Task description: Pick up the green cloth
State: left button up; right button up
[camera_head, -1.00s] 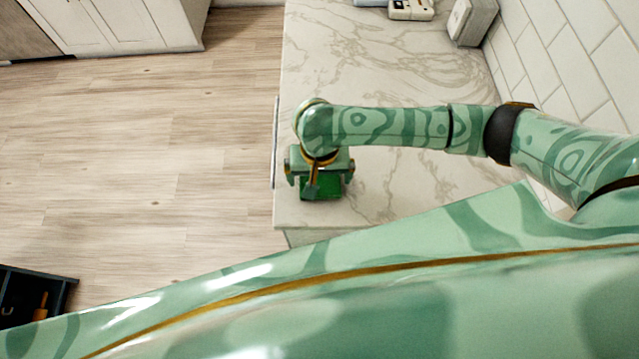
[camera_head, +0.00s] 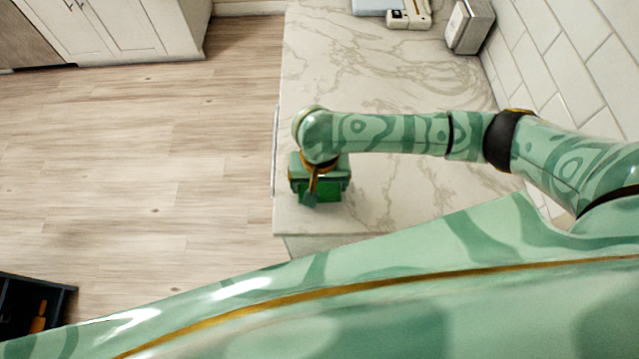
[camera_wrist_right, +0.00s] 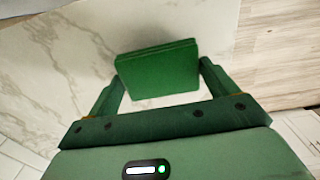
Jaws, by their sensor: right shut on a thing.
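The green cloth (camera_head: 322,192) is a small folded, block-like green piece at the near left end of the marble counter. In the right wrist view the cloth (camera_wrist_right: 158,72) lies between the two fingers. My right gripper (camera_head: 319,186) reaches down over it from above and is shut on it. In the wrist view the gripper (camera_wrist_right: 162,82) has one finger at each side of the cloth. The gripper hides part of the cloth in the head view. I cannot tell whether the cloth touches the counter. My left gripper is not in view.
The marble counter (camera_head: 390,75) is clear around the cloth. A grey box (camera_head: 469,27) and a pale device (camera_head: 408,15) stand at its far end. A tiled wall (camera_head: 565,60) runs along the right. Wood floor (camera_head: 140,160) lies left, with a dark open container (camera_head: 30,305) near.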

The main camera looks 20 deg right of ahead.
jog(key=s+d+r+p, duration=0.1)
jog(key=r, duration=0.1)
jog(key=s+d+r+p, duration=0.1)
jog(key=r, duration=0.1)
jog(key=s+d+r+p, duration=0.1)
jog(key=r, duration=0.1)
jog(key=shift+r, duration=0.35)
jog(key=s+d+r+p, duration=0.2)
jog(key=s+d+r, duration=0.2)
jog(key=s+d, duration=0.2)
jog(key=shift+s+d+p, duration=0.3)
jog(key=shift+s+d, duration=0.05)
jog(key=shift+s, duration=0.25)
jog(key=shift+r, duration=0.1)
